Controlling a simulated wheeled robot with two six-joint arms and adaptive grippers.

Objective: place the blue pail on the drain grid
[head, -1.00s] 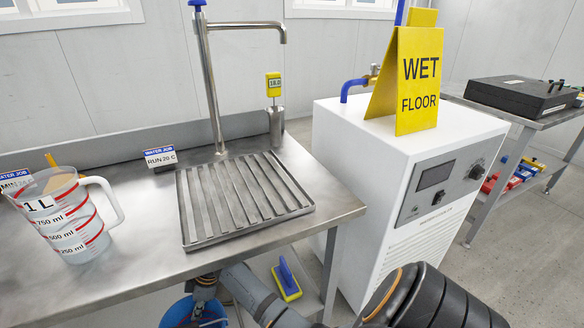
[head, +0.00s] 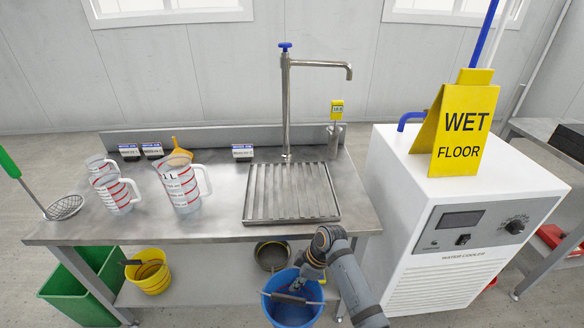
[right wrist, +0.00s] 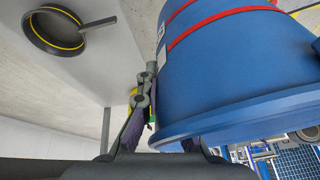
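The blue pail (head: 284,312) hangs in front of the workbench, lower than its top, at the bottom middle of the head view. My right gripper (head: 299,290) is at its rim and appears shut on it. In the right wrist view the pail (right wrist: 235,70), with red bands, fills the right side, its rim between my right fingers (right wrist: 160,138); one finger is partly hidden. The drain grid (head: 291,193) is a bare ribbed metal tray on the bench top under the tap. My left gripper is not in view.
Measuring jugs (head: 182,187) stand left of the grid; the tap (head: 287,105) and a yellow-topped probe (head: 336,115) stand behind it. A white water cooler (head: 455,220) bearing a wet-floor sign (head: 460,125) is at the right. A yellow bucket (head: 150,272) and dark pan (head: 271,256) are below.

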